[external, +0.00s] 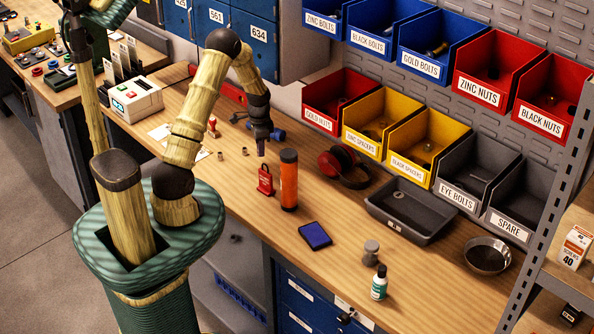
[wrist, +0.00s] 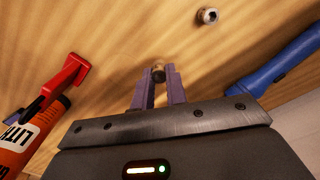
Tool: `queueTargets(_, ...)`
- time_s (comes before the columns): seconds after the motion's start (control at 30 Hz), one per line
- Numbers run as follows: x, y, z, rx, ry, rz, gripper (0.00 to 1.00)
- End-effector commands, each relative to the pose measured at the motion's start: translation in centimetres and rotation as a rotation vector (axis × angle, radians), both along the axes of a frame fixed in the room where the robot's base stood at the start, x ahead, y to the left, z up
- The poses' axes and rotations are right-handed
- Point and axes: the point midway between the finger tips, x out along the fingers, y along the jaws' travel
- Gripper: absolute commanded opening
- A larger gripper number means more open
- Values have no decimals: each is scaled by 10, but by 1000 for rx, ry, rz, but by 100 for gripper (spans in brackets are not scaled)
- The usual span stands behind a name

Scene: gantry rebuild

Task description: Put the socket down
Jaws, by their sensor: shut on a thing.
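My gripper (wrist: 158,88) points down over the wooden bench. Its two purple fingers are shut on a small metal socket (wrist: 158,72), which shows at their tips in the wrist view. In the external view my gripper (external: 261,151) is low over the bench, behind the red padlock-shaped piece, and the held socket is too small to make out. I cannot tell whether the socket touches the wood. Another socket-like metal piece (wrist: 207,15) stands apart on the bench in the wrist view.
A red padlock-shaped piece (external: 265,181) and an orange tube (external: 289,180) stand near my gripper. A blue torch (wrist: 275,68) lies on its other side. Small metal pieces (external: 245,151) lie to the left. Red ear defenders (external: 343,166) and a grey tray (external: 408,210) are farther right.

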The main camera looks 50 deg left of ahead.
Motion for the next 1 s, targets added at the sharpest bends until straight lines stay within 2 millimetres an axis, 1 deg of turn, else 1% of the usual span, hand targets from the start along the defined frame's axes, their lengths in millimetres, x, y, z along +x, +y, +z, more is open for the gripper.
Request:
queueTargets(0.2, -1, 0, -3, -1, 2, -1, 0)
queueTargets(0.5, -1, 0, -33, 0, 1, -2, 0)
queueTargets(0.9, -1, 0, -39, 0, 0, -1, 0)
queueTargets(0.93, 0, 0, -38, 0, 0, -1, 18)
queueTargets(0.97, 0, 0, -38, 0, 0, -1, 24)
queueTargets(1.0, -1, 0, -38, 0, 0, -1, 32)
